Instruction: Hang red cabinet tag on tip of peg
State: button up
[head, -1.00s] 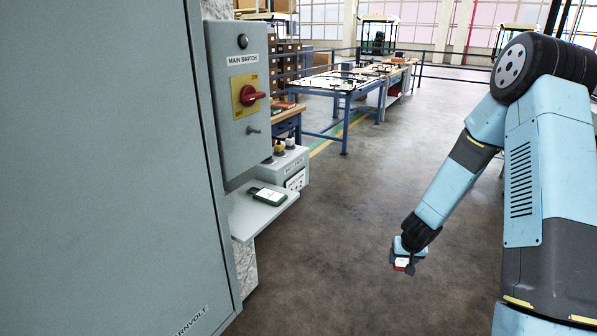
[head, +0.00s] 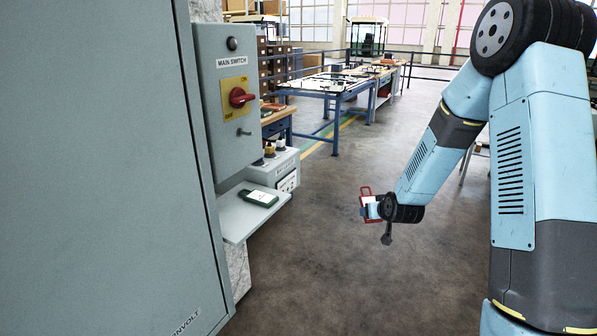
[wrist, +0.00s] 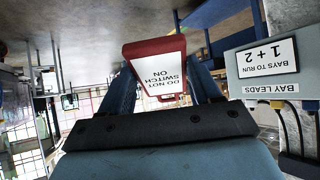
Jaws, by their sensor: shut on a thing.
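The red cabinet tag (head: 366,203) is held in my gripper (head: 370,208), out over the open floor to the right of the switch box. In the wrist view the tag (wrist: 155,68) sits between the two blue fingers, with a white label reading "DO NOT SWITCH ON" that appears upside down. A red loop stands up at the tag's top in the head view. The peg (head: 243,132) sticks out of the grey main switch box (head: 218,140), below the red rotary switch (head: 240,97). My gripper is well apart from the peg.
A grey shelf (head: 240,222) under the switch box carries a dark green handheld device (head: 258,198). A bay leads box (head: 274,170) stands behind it and shows in the wrist view (wrist: 262,72). A large cabinet door (head: 95,170) fills the left. The floor between is clear.

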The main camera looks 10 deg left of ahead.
jog(key=s+a+r+n+g+y, duration=0.1)
jog(key=s+a+r+n+y, duration=0.4)
jog(key=s+a+r+y, duration=0.5)
jog(key=s+a+r+n+g+y, duration=0.2)
jog(key=s+a+r+n+y, duration=0.45)
jog(key=a+r, duration=0.65)
jog(key=w+a+f, duration=0.2)
jog(key=w+a, duration=0.1)
jog(key=a, duration=0.6)
jog(key=shift+w+a+f+m, duration=0.25)
jog(key=shift+a+f+m, duration=0.1)
jog(key=shift+f, duration=0.05)
dwell(0.5)
jog(key=o, duration=1.1)
